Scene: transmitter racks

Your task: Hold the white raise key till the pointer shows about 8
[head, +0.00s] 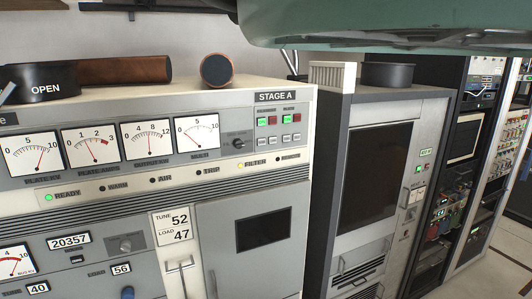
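The meter marked 0, 4, 8, 12 (146,140) is third from the left in the head view, on the pale cabinet's upper panel. Its thin red pointer stands up toward the 8, but the exact reading is too fine to tell. I cannot make out a white raise key; small controls sit on the lower panel, including a dark switch (77,259), and their labels are too small to read. My gripper does not show in this view.
Three other meters (33,153) (91,145) (197,133) share the row. Red and green buttons (272,120) sit under STAGE A. A grey-framed cabinet (402,140) and open racks stand to the right. A large green shape (400,22) crosses the top. Floor (500,270) shows at lower right.

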